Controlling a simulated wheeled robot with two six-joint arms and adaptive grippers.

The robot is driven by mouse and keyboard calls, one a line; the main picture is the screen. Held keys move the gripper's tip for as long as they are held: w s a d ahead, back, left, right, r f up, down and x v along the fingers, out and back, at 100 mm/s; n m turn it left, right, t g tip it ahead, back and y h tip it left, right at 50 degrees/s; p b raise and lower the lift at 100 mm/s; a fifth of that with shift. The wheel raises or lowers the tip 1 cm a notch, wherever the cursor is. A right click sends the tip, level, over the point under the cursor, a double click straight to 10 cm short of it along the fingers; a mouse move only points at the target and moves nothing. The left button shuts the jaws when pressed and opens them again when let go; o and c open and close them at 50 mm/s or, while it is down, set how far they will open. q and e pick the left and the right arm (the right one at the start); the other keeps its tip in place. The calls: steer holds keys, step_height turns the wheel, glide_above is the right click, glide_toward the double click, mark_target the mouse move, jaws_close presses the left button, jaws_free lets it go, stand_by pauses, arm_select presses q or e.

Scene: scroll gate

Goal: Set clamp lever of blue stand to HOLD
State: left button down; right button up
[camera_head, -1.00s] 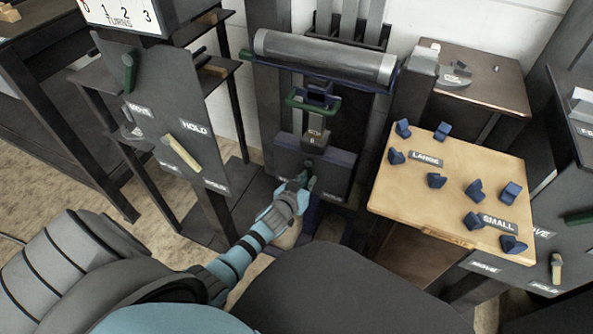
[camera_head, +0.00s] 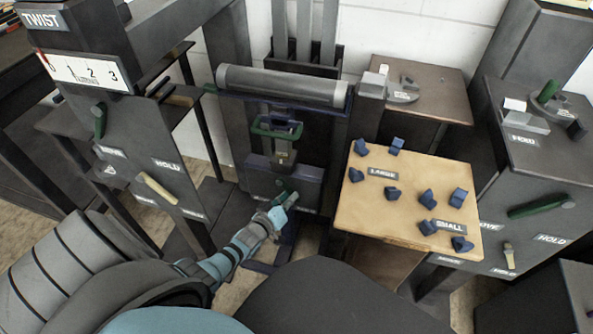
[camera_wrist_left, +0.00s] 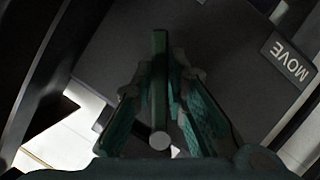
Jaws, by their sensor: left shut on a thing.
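The blue stand (camera_head: 256,163) is in the middle of the head view, below a long grey roller (camera_head: 280,86). Its front panel carries a small green clamp lever (camera_head: 281,186), partly covered by my left gripper (camera_head: 288,200). In the left wrist view the lever (camera_wrist_left: 160,75) is a green bar with a pale round end, standing between the two fingers. My left gripper (camera_wrist_left: 159,100) is shut on it. A MOVE label (camera_wrist_left: 290,63) shows on the panel to the right in the wrist view. The HOLD label of this stand cannot be read. My right gripper is out of view.
A wooden table (camera_head: 400,225) with several blue blocks and LARGE and SMALL labels stands to the right. Dark cabinets with other levers stand at left (camera_head: 125,130) and far right (camera_head: 510,165). A dark table leg stands close left of the stand.

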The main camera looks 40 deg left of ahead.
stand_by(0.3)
arm_select(q)
steer(key=c, duration=1.6)
jaws_free()
steer(key=shift+s, duration=0.1)
steer(key=v, duration=1.1)
steer(key=shift+s+r, duration=0.2)
steer(key=shift+s, duration=0.2)
